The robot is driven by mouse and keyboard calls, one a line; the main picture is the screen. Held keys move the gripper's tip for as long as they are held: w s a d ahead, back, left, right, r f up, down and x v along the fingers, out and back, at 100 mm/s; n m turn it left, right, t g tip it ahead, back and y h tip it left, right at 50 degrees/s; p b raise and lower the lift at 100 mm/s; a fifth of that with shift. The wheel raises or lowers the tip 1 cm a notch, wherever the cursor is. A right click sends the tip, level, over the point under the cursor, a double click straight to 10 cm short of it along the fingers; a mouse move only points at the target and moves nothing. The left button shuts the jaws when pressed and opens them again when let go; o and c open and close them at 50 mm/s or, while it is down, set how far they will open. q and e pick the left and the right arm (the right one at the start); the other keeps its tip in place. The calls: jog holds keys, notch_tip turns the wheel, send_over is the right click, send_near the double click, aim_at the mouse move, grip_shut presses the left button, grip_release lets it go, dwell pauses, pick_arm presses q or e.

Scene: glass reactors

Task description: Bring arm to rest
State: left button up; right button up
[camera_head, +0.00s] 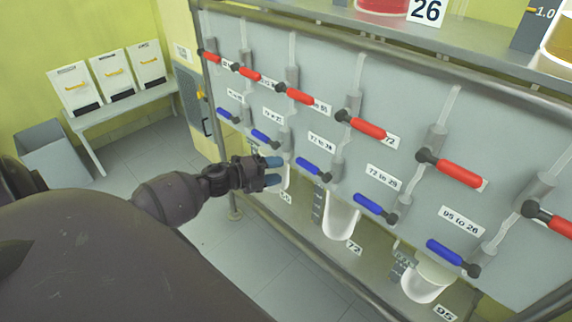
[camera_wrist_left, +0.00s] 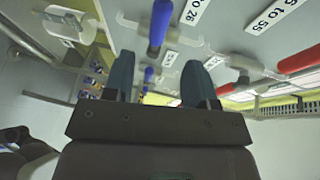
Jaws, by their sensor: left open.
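My left arm comes in from the left in the head view. Its gripper (camera_head: 273,171) is open, with two blue-tipped fingers apart and nothing visible between them. It is in front of the grey valve panel (camera_head: 390,85), near its lower left part. In the left wrist view the open fingers (camera_wrist_left: 158,78) point toward the panel. A blue valve handle (camera_wrist_left: 160,25) shows just beyond them, and I cannot tell how far it is from the fingertips. My right gripper is not in view.
The panel carries red handles (camera_head: 366,127) above and blue handles (camera_head: 368,204) below. Glass vessels (camera_head: 341,217) stand on the lower shelf. A bench (camera_head: 145,98) with several white containers is at the back left, by a grey bin (camera_head: 52,152). Floor (camera_head: 235,260) is clear before the rack.

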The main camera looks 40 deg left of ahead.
pick_arm(q)
jog(key=shift+s+a, duration=0.1)
jog(key=shift+s, duration=0.1)
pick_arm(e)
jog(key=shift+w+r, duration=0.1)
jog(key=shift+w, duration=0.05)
pick_arm(q)
jog(key=s+d+f+n+g+y, duration=0.1)
jog(key=s+d+f+n+y, duration=0.1)
jog(key=s+d+f+n, duration=0.2)
jog(key=s+d+f+n+g+y, duration=0.1)
jog(key=s+d+f+n+y, duration=0.2)
jog(key=s+d+n, duration=0.3)
jog(key=s+d+f+n+g+y, duration=0.1)
jog(key=s+d+f+n, duration=0.3)
jog(key=s+n, duration=0.6)
jog(key=shift+s+d+f+n+y, duration=0.4)
jog(key=shift+d+n+y, duration=0.25)
jog(key=shift+n+y, duration=0.3)
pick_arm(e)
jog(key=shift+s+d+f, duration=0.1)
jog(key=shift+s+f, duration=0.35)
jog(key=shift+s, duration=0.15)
